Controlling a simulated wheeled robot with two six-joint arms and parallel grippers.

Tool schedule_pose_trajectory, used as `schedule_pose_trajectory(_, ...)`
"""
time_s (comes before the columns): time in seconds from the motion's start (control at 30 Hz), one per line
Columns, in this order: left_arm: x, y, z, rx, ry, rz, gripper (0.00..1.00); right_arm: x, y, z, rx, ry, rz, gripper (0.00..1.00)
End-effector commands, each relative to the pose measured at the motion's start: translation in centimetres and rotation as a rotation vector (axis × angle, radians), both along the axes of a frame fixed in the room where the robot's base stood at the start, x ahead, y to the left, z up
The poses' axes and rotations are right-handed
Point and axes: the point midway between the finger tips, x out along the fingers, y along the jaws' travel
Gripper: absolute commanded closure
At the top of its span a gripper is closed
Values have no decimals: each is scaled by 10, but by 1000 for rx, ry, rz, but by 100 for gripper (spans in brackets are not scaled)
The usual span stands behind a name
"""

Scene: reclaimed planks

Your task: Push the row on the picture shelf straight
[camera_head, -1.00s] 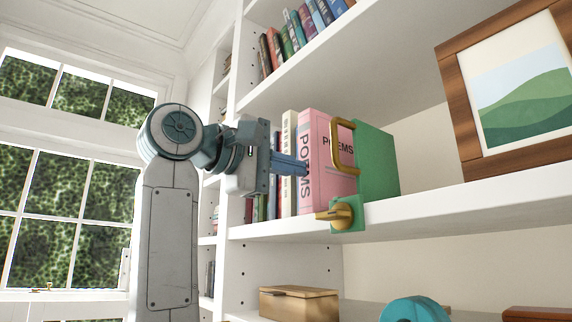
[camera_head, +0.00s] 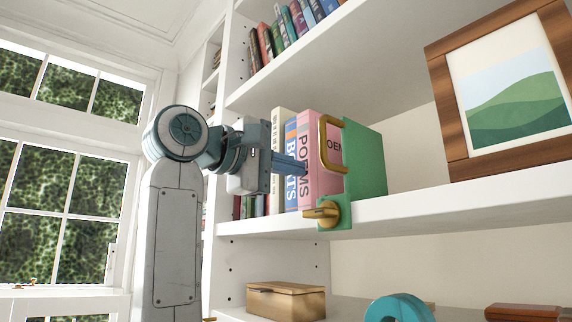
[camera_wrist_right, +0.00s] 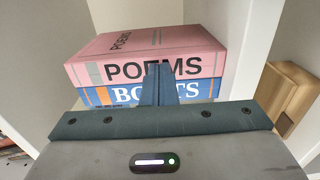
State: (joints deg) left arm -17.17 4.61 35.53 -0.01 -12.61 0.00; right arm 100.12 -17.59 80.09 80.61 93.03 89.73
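A row of upright books stands on the middle shelf. It includes a pink POEMS book (camera_head: 318,185), a blue and orange BOATS book (camera_head: 291,190) and a cream book (camera_head: 279,150). A green bookend (camera_head: 366,160) with a brass handle (camera_head: 323,140) stands at the row's right end. My right gripper (camera_head: 304,168) is shut and empty, its tips at the POEMS spine, touching or very near. In the right wrist view the shut fingers (camera_wrist_right: 157,72) cover part of the POEMS (camera_wrist_right: 110,73) and BOATS (camera_wrist_right: 90,96) spines, which look nearly level. My left gripper is not in view.
A brass-knobbed clamp (camera_head: 324,212) sticks out at the shelf edge (camera_head: 420,211). A framed landscape picture (camera_head: 440,100) stands to the right. Below are a wooden box (camera_head: 286,300) and a teal ring (camera_head: 399,308). More books (camera_head: 290,30) stand above.

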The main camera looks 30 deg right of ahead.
Motion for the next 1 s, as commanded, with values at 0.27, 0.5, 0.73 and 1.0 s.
schedule_pose_trajectory(0.27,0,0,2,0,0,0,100,0,4,1,0,0,1,100)
schedule_pose_trajectory(0.5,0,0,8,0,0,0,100,-3,22,1,0,0,2,100)
schedule_pose_trajectory(0.73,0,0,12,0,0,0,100,-5,38,1,0,0,1,100)
schedule_pose_trajectory(1.0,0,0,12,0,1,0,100,-5,39,0,0,0,0,100)
